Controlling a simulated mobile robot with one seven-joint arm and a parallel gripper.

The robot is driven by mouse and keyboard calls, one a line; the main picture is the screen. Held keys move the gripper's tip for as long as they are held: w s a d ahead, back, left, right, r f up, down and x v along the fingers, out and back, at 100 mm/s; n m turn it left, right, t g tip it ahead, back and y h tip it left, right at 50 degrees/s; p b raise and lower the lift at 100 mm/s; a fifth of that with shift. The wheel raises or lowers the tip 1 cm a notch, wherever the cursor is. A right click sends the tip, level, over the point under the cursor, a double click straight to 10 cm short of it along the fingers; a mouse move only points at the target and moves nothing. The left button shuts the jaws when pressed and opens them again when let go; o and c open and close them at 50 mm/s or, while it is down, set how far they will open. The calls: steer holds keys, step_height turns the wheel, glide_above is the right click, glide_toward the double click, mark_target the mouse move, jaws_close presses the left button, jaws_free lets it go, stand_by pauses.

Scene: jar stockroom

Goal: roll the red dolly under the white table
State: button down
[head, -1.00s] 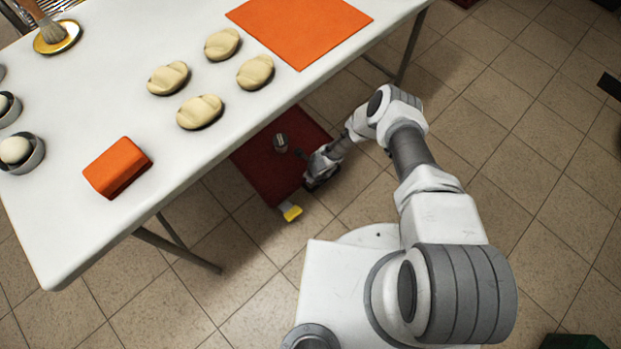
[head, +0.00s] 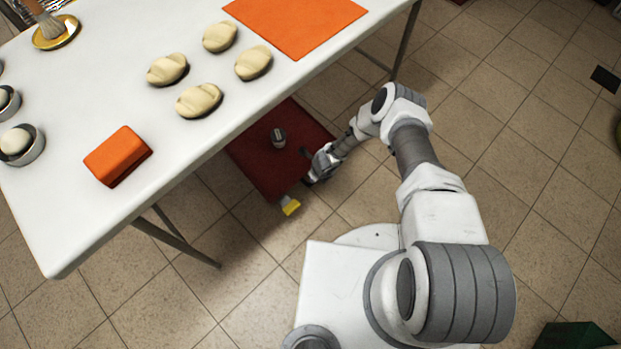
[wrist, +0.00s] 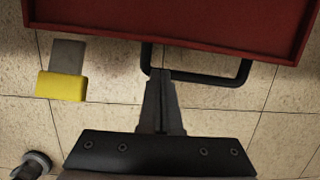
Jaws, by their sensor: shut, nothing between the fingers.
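The red dolly (head: 258,168) is a flat deck on the floor, partly hidden beneath the long edge of the white table (head: 70,225). A dark grey jar-like thing (head: 279,138) stands on the deck. In the wrist view the dolly's red rim (wrist: 200,32) crosses the top, with a black loop handle (wrist: 215,83) sticking out from it. A yellow-ended tab (wrist: 62,86) sticks out left of the handle. My gripper (wrist: 160,74) is shut and empty, its tips overlapping the handle's left corner; I cannot tell if they touch. In the head view my gripper (head: 311,179) is low beside the dolly's near side.
A table leg (head: 178,240) stands left of the dolly and another (head: 404,42) stands at the far right. Dough pieces (head: 199,101), an orange block (head: 118,156) and an orange mat (head: 298,24) lie on the table. A green thing (head: 574,335) is at lower right.

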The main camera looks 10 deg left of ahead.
steer(key=d+p+v, duration=0.1)
steer(key=p+v, duration=0.4)
steer(key=v, duration=0.5)
steer(key=shift+s, duration=0.3)
